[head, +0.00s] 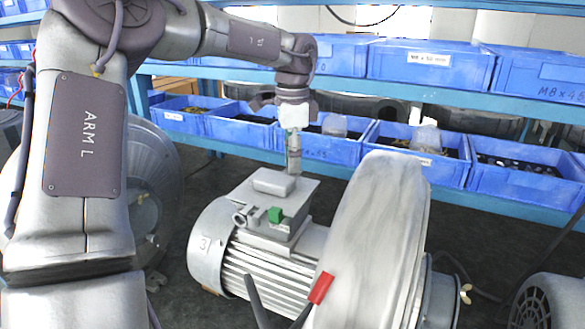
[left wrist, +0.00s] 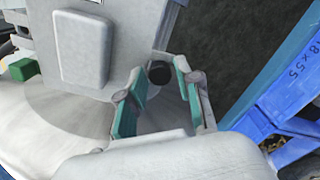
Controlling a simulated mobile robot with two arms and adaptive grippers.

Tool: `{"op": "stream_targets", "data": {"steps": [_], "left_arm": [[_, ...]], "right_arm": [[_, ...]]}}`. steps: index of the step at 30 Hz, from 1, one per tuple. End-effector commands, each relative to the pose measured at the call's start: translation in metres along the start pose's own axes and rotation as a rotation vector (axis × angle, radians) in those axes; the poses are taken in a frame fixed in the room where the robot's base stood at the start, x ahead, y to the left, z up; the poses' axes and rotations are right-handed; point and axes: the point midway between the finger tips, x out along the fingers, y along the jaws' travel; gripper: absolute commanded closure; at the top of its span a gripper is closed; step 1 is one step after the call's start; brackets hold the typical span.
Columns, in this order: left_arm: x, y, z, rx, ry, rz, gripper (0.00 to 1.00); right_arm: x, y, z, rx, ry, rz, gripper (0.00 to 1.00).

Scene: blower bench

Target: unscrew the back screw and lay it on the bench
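The blower stands on the dark bench (head: 165,300), its ribbed motor (head: 262,278) next to a large pale fan housing (head: 375,245). A grey terminal box with a raised lid block (head: 274,181) sits on top of the motor. My left gripper (head: 294,170) points down at the box's back corner. In the left wrist view, its green-padded fingers (left wrist: 161,82) are apart, one on each side of the dark round head of the back screw (left wrist: 158,72). Gaps show beside the head. In the head view the gripper hides this screw. My right gripper is out of view.
Blue bins (head: 330,142) of small parts line the shelf behind the blower; one bin also shows at the right of the left wrist view (left wrist: 285,108). A green block (head: 275,214) is on the box's front. Another motor (head: 550,302) stands at lower right.

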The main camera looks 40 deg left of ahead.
Motion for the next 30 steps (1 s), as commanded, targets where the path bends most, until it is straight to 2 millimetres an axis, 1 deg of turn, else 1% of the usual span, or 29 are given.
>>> {"op": "stream_targets", "data": {"steps": [30], "left_arm": [[-0.001, 0.0, 0.001, 1.807, 0.002, 0.002, 0.66]], "right_arm": [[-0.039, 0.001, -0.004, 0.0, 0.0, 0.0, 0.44]]}}
